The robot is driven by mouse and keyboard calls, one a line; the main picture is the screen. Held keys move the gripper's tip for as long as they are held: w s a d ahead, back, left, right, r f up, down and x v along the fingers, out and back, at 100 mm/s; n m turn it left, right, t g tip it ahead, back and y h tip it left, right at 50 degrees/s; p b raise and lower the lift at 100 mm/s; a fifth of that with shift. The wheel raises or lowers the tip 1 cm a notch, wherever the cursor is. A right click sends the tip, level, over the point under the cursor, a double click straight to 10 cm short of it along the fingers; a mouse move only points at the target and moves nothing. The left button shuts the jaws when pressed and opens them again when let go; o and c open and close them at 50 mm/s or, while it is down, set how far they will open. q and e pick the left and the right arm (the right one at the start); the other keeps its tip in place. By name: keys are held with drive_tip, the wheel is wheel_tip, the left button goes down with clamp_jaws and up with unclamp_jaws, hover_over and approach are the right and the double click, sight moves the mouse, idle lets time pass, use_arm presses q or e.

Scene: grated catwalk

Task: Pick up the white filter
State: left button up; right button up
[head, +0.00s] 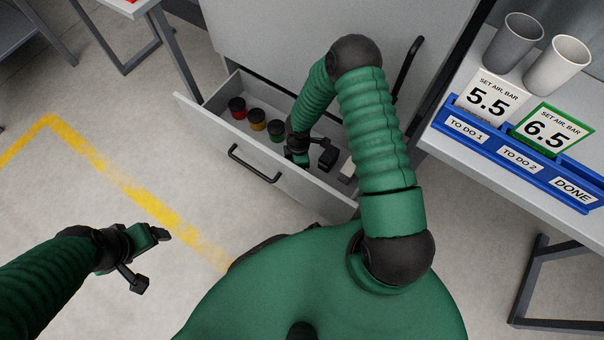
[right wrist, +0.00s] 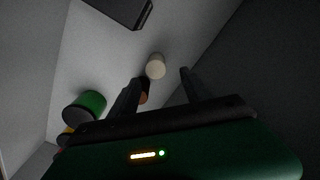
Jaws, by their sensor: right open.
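The white filter (right wrist: 155,66) is a small pale cylinder on the drawer floor in the right wrist view. It shows between the two finger lines of my right gripper (right wrist: 161,77), beyond the fingertips and apart from them. In the head view my right gripper (head: 312,158) is down inside the open drawer, open and empty. I cannot clearly make out the white filter there; my arm and gripper cover part of the drawer. My left gripper (head: 153,262) is open and empty above the floor at the left.
The drawer (head: 252,160) also holds red (head: 237,108), yellow (head: 257,119) and green (head: 276,131) filters. An orange-brown one (right wrist: 144,93) is partly behind a finger. A dark box (right wrist: 120,10) lies farther off. A table at right holds cups (head: 557,65) and a blue rack (head: 510,158).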

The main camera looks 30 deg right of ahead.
drive_tip(key=shift+f, duration=0.65)
drive_tip(key=f+b, duration=0.2)
drive_tip(key=d+f+b, duration=0.1)
drive_tip(key=f+b, duration=0.1)
drive_tip(key=f, duration=0.1)
drive_tip(key=shift+f, duration=0.2)
drive_tip(key=shift+r, duration=0.2)
clamp_jaws()
